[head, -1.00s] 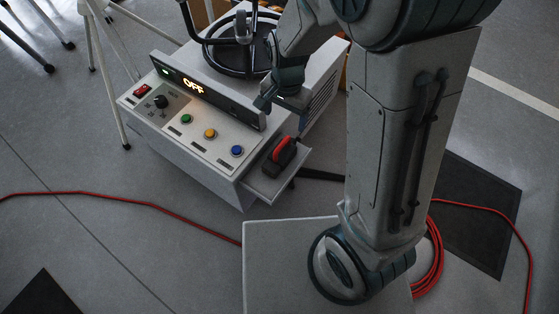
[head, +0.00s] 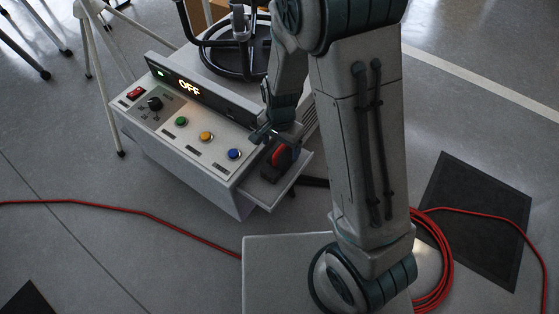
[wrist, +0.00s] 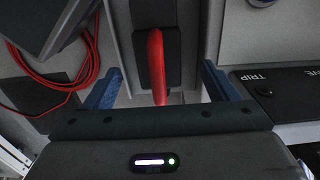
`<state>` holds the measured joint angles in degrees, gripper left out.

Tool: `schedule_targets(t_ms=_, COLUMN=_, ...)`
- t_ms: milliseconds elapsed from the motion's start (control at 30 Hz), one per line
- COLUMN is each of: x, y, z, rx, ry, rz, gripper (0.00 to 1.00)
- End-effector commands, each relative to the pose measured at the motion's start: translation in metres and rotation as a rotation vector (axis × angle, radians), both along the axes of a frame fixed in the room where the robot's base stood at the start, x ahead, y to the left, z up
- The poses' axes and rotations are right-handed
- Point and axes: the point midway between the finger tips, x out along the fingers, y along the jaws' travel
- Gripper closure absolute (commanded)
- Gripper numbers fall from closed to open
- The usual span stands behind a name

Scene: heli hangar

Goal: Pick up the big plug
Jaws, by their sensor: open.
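The big plug is black with a red handle (head: 281,156) and sits on the small side shelf (head: 270,195) of the grey control box. In the wrist view the red handle (wrist: 156,62) lies between my two blue fingers, with clear space on both sides. My gripper (wrist: 163,88) is open and empty. In the head view my gripper (head: 273,136) is just above and beside the plug, and partly covers it. I cannot tell the exact height between fingers and plug.
A black ring frame (head: 235,70) stands on top. A red cable (head: 130,210) runs over the floor to a coil (head: 440,265). White tripod legs (head: 103,90) stand at left.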

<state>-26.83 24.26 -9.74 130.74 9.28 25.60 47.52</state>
Motion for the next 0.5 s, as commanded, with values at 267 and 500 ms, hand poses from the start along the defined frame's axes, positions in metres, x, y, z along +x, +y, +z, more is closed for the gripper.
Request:
schedule_targets(t_ms=267, x=-0.003, y=0.0, z=-0.042, rx=-0.001, ry=0.001, rz=-0.001, gripper=0.2)
schedule_targets(t_ms=500, x=-0.003, y=0.0, z=-0.042, rx=0.0, ry=0.0, rz=0.0, gripper=0.2)
